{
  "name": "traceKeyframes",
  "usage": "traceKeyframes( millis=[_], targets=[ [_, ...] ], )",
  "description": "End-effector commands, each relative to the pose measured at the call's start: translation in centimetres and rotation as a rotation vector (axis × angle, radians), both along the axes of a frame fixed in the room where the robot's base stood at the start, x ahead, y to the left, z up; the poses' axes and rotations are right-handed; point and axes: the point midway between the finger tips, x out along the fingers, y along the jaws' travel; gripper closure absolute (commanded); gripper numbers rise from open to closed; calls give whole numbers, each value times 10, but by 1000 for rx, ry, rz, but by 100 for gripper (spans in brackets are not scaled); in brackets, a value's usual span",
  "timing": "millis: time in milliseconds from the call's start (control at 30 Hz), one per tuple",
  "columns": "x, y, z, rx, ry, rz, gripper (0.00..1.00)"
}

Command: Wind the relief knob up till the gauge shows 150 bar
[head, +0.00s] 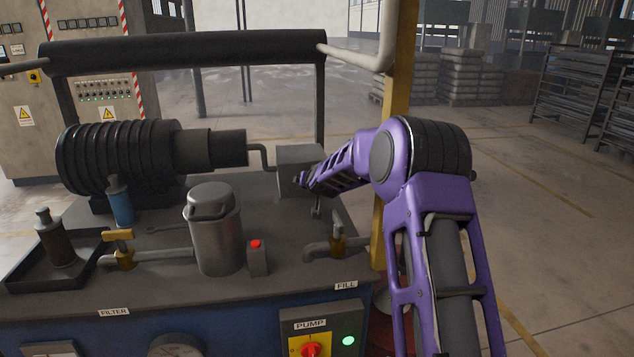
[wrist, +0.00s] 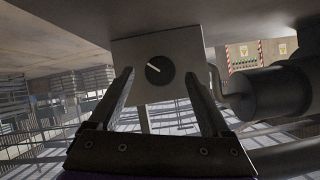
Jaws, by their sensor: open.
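In the wrist view a round dark knob (wrist: 160,70) with a white pointer line sits on the face of a light grey block (wrist: 187,48). No label shows on it, but it looks like the relief knob. My gripper (wrist: 159,76) is open, with one finger on each side of the knob and gaps between. I cannot tell how near the fingertips are to the block. In the head view my gripper (head: 302,181) is at the right side of the grey block (head: 297,158); the knob is hidden there.
The pump switch (head: 311,350) is beside a lit green lamp (head: 348,341). A yellow post (head: 397,100) stands behind my arm.

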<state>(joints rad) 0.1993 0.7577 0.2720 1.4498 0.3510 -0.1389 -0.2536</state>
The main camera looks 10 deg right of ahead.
Motion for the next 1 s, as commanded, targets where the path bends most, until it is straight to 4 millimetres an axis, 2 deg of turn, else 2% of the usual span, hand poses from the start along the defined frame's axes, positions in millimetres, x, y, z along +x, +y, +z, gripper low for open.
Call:
traceKeyframes(
  millis=[300, 500, 700, 1000],
  targets=[
    [-62, -4, 34, -2, -2, -1, 18],
    [-95, -5, 51, -1, -1, -2, 18],
    [-114, -6, 60, 0, 0, -2, 18],
    [-118, -5, 62, 0, 0, 0, 18]
  ],
)
